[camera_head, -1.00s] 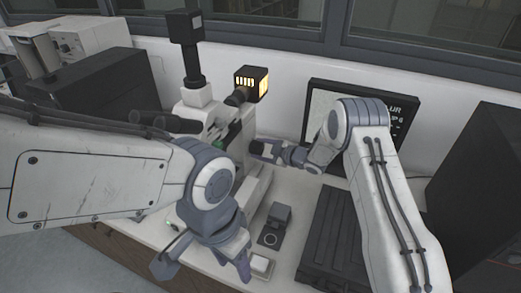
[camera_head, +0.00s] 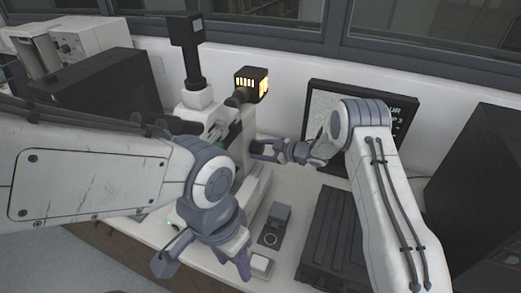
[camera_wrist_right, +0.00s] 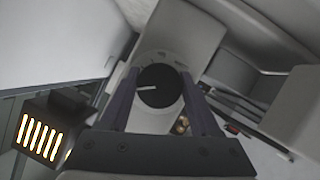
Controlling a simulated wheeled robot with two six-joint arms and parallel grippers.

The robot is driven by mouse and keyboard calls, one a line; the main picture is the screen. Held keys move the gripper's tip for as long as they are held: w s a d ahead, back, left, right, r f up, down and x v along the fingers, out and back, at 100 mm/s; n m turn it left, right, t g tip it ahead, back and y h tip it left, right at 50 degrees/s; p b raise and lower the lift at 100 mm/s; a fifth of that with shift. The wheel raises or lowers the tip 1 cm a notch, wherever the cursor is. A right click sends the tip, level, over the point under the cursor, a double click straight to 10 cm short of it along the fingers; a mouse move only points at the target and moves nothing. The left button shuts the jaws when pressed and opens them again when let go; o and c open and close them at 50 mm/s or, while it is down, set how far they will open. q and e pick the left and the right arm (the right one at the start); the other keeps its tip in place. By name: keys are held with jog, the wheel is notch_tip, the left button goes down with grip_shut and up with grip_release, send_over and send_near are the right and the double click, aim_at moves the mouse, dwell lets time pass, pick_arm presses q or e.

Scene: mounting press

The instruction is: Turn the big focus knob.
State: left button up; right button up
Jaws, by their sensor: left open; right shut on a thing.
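The big focus knob (camera_wrist_right: 160,86) is a round black knob with a white line mark that points left in the right wrist view. My right gripper (camera_wrist_right: 160,80) is shut on it, with one finger on each side. In the head view my right gripper (camera_head: 266,150) reaches in from the right to the side of the white microscope (camera_head: 196,98), and the knob is hidden there. My left gripper (camera_head: 207,258) is open and empty at the front edge of the bench. My left arm covers the lower left of the microscope.
The microscope's lit lamp housing (camera_head: 251,82) stands just behind my right gripper. A monitor (camera_head: 318,102) stands behind my right arm. A black case (camera_head: 330,235), a small dark device (camera_head: 275,222) and a small white block (camera_head: 261,264) are on the bench.

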jog(key=o, duration=1.4)
jog(key=shift+c, duration=0.2)
jog(key=b+v, duration=0.3)
jog(key=v, duration=0.7)
jog(key=shift+s+d, duration=0.2)
